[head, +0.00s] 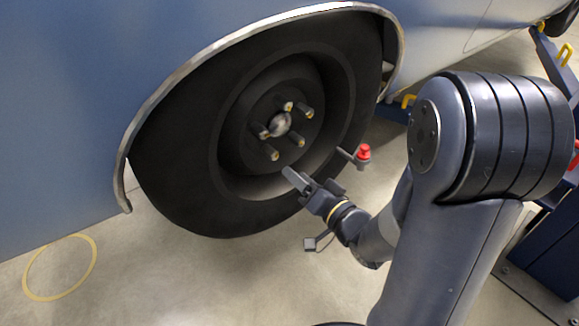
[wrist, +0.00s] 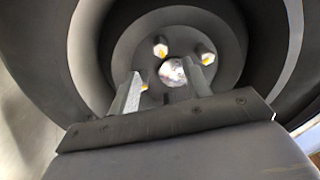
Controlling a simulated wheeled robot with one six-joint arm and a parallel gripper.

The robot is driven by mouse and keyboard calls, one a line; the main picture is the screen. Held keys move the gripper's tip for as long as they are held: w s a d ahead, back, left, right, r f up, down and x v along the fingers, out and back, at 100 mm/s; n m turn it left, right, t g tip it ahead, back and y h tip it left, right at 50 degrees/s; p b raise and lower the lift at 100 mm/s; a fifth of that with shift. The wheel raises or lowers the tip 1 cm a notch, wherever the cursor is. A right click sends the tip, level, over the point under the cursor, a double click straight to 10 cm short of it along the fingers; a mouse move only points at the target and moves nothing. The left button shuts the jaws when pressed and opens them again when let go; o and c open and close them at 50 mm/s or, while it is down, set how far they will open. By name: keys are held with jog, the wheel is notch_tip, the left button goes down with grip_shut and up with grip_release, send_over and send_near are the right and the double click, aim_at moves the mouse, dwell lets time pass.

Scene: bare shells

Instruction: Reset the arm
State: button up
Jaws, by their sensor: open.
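My gripper (head: 312,184) is in front of the lower right part of a car wheel in the head view. In the wrist view my gripper (wrist: 165,90) has its two fingers apart with nothing held between them, and it faces the wheel hub. My arm reaches in from the right, with its large shoulder joint close to the head camera.
The black wheel (head: 210,190) sits under a blue-grey car body (head: 80,110). Its hub (head: 281,124) carries several studs. A red-topped part (head: 364,152) stands right of the wheel. A blue lift (head: 545,250) is at the right. A yellow ring (head: 30,270) marks the clear floor at left.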

aim_at(276, 157)
jog(key=shift+s+d, duration=0.15)
jog(key=shift+s, duration=0.1)
jog(key=shift+w, duration=0.1)
jog(key=b+x, duration=0.1)
jog(key=x, duration=0.9)
jog(key=shift+w+a, duration=0.3)
jog(key=shift+a, duration=0.05)
jog(key=shift+b, duration=0.3)
jog(key=shift+s+d, duration=0.1)
